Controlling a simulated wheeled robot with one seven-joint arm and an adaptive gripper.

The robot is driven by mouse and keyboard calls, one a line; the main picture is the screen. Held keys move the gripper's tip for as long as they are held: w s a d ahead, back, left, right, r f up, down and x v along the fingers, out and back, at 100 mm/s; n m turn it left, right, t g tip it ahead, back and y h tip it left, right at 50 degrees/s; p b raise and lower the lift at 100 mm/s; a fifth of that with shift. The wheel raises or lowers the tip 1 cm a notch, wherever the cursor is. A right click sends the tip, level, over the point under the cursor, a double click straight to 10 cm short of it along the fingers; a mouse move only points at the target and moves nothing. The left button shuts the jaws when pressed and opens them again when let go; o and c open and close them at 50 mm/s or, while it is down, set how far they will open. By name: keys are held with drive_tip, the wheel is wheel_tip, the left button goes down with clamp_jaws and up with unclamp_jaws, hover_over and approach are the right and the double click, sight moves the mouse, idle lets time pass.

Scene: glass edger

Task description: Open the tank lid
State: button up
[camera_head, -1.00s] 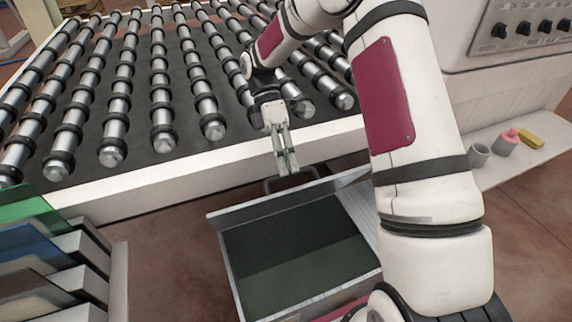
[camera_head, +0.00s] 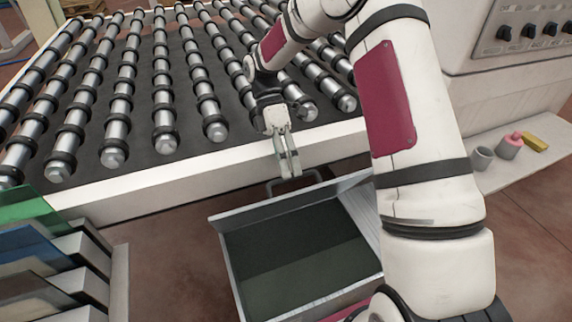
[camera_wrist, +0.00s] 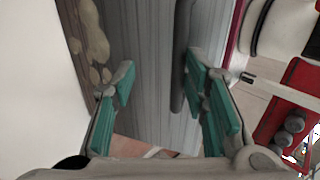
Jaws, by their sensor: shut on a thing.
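The open grey tank (camera_head: 234,262) stands on the floor at the lower middle of the head view, its dark inside visible. In the wrist view, my gripper (camera_wrist: 165,98) has green finger pads on both sides of the handle's dark bar (camera_wrist: 179,60), in front of the grey ribbed lid (camera_wrist: 145,75). The exact pad contact is hard to see.
A roller conveyor (camera_head: 120,193) with a white edge lies just behind the lid. A rack of glass panes (camera_head: 75,265) stands at lower left. A white shelf (camera_head: 505,168) at right holds a grey cup, a pink bottle and a yellow block.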

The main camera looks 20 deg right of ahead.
sight(255, 211)
drive_tip(key=shift+w, duration=0.1)
drive_tip(key=v, duration=1.1)
drive_tip(key=shift+w+r, duration=0.25)
drive_tip(key=shift+r, duration=0.1)
